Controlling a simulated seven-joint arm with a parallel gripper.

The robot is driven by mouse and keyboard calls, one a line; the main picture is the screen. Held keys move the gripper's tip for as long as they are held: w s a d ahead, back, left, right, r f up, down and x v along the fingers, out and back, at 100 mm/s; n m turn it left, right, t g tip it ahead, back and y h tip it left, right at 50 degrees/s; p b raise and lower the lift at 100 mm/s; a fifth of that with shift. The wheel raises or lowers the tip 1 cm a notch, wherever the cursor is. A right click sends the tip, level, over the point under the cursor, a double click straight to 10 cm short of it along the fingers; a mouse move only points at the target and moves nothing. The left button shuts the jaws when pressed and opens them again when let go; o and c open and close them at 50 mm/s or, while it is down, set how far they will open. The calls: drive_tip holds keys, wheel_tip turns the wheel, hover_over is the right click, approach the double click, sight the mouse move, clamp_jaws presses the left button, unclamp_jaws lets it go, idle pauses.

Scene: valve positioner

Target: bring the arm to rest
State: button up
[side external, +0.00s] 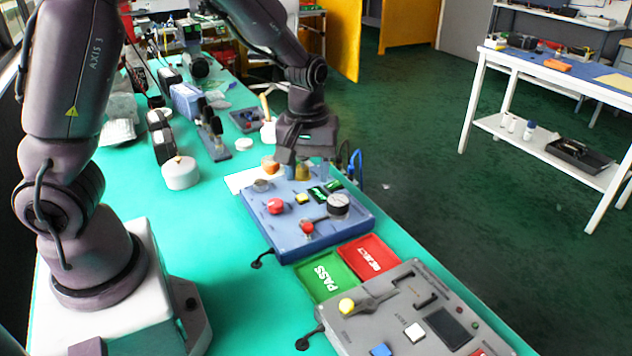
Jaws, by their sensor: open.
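My gripper (308,157) is in the side external view, above the back edge of the blue valve panel (325,240). It points down. Its fingers are small and partly lost against the things behind, and I see nothing clearly held in them. The blue panel lies on the green bench and carries red knobs (275,206), a round dark gauge or knob (338,204), a yellow button (302,198) and small green displays (318,194). I cannot tell whether the fingertips touch the panel or anything on it.
In front of the blue panel lie a green PASS tray (322,279) and a red REJECT tray (369,258). A grey panel (410,318) is nearest the camera. A white round block (181,173) stands left. Bare green bench (215,245) lies between my base and the panel.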

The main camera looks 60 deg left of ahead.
drive_tip(key=s+d+r+m+t, duration=0.4)
drive_tip(key=s+r+m, duration=0.7)
drive_tip(key=s+r, duration=0.4)
drive_tip(key=shift+d+r+t, duration=0.15)
drive_tip(key=shift+r+t, duration=0.45)
drive_tip(key=shift+t, duration=0.2)
